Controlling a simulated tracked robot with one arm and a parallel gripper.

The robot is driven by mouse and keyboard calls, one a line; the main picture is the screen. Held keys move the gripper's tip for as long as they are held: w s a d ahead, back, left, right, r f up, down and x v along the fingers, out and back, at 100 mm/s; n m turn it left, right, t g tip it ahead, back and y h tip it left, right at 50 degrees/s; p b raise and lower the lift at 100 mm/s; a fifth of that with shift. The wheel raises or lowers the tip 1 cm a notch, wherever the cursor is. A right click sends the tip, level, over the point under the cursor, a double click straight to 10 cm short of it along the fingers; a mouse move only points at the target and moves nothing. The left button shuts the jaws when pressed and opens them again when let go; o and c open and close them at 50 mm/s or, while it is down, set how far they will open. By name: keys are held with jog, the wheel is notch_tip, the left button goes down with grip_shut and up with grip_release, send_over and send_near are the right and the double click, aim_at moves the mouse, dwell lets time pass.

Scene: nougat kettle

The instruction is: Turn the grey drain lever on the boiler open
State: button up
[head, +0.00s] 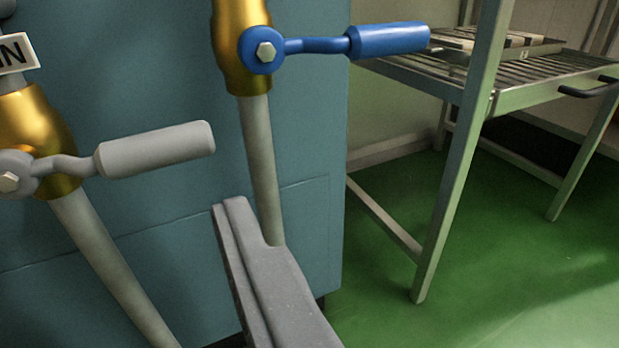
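The grey drain lever (155,150) is on the left in the head view. Its handle points right and slightly up, crosswise to its pipe, from a bolted hub on a brass valve body (37,118). A white tag (14,54) ending in "IN" is partly cut off above it. The teal boiler (170,60) stands behind. My gripper (232,204) comes in from the bottom centre. Its grey tip is below and right of the lever's handle end, visibly apart from it in the picture. I see no thing held, and the finger spacing is unclear.
A blue lever (390,39) on a second brass valve (240,45) sticks out to the right above my gripper. That valve's pipe (260,160) runs down behind my gripper tip. A metal rack table (478,98) stands at right on open green floor (520,260).

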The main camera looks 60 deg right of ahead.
aim_at(153, 151)
jog(key=shift+n+t, duration=0.3)
jog(key=shift+n, duration=0.1)
jog(key=b+x, duration=0.1)
jog(key=x, duration=0.3)
jog(key=d+b+x, duration=0.1)
jog(key=b+x, duration=0.1)
jog(key=x, duration=0.1)
jog(key=s+f+b+x, duration=0.1)
jog(key=x, duration=0.3)
jog(key=shift+w+d, duration=0.2)
jog(key=shift+d, duration=0.35)
